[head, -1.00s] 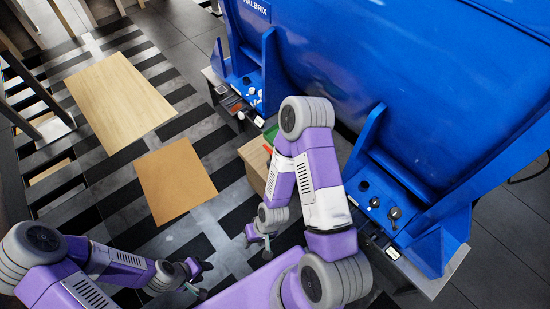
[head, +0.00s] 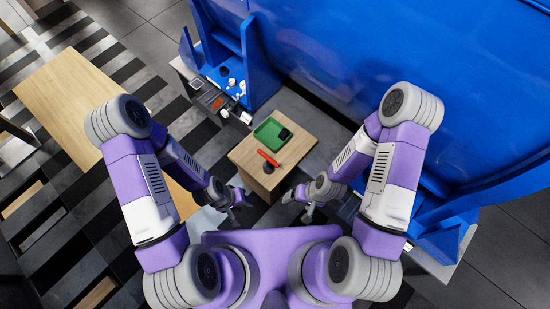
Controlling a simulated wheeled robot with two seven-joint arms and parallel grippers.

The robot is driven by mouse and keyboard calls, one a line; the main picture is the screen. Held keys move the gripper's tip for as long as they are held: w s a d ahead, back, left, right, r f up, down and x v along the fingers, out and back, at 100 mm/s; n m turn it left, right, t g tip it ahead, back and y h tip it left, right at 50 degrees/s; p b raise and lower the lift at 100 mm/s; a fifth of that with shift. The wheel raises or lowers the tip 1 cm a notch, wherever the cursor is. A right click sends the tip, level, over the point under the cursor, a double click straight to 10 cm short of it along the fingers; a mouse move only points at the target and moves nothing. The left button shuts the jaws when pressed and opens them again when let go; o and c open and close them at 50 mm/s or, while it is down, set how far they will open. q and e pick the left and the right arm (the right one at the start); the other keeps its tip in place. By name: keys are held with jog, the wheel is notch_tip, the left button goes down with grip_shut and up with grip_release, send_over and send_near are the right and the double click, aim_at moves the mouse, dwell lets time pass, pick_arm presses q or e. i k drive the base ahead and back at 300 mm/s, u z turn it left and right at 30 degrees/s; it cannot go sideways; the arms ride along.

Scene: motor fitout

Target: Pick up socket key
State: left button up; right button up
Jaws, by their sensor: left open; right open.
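A small wooden stand (head: 240,156) is ahead of me, between my two arms. A red bar-shaped tool (head: 268,158), likely the socket key, lies near its front edge, with a dark round part (head: 268,168) beside it. My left gripper (head: 238,208) is open and empty, below and left of the stand in the picture. My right gripper (head: 298,205) is open and empty, below and right of it. Both grippers are apart from the red tool.
A green tray (head: 265,131) with a black item (head: 284,134) sits on the stand behind the red tool. A large blue machine (head: 330,60) fills the back and right. A wooden table (head: 65,95) stands at the left. Striped floor lies between.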

aim_at(269, 166)
jog(key=k, duration=0.5)
jog(key=z, duration=1.2)
jog(key=i, duration=0.55)
jog(key=u, duration=0.25)
